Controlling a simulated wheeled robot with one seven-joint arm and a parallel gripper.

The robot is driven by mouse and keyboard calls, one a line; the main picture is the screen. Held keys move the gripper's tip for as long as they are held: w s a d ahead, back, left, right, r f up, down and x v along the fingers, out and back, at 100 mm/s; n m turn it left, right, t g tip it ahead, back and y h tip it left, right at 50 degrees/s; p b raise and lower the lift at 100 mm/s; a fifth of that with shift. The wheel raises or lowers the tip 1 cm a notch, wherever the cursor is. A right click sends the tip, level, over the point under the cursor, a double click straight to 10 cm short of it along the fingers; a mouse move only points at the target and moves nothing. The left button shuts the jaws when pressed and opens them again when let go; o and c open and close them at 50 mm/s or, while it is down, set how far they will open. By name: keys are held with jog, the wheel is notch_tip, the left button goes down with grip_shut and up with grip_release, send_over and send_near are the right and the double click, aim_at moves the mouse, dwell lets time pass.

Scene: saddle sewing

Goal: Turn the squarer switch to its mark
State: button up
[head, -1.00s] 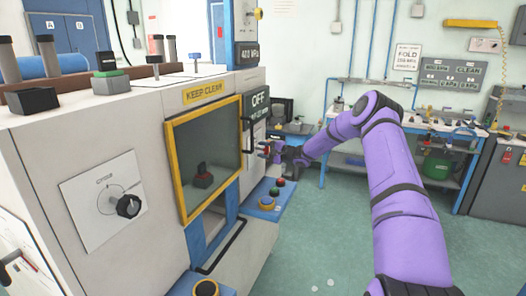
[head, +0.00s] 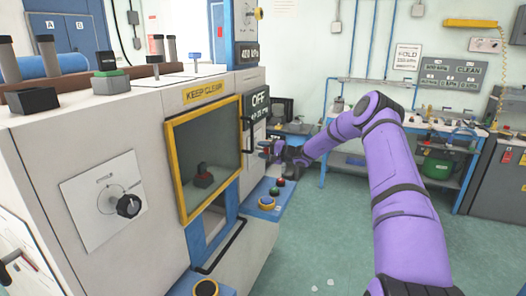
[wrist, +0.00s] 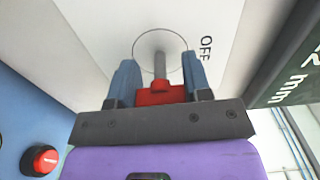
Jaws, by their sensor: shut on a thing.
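A red switch handle (wrist: 160,94) on a grey shaft (wrist: 160,66) stands out from a white panel in the wrist view. In the head view my gripper (head: 271,149) is at the far right part of the machine front, and the handle is too small to make out clearly. I cannot read a name for this switch.
A black knob (head: 128,205) sits on a white dial plate at the left. A yellow-framed window (head: 205,155) is in the machine's middle. A blue ledge with push buttons (head: 268,203) is below my gripper. A dark sign (wrist: 296,65) stands close on the right.

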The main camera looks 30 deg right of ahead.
jog(key=o, duration=0.9)
jog(key=v, duration=1.1)
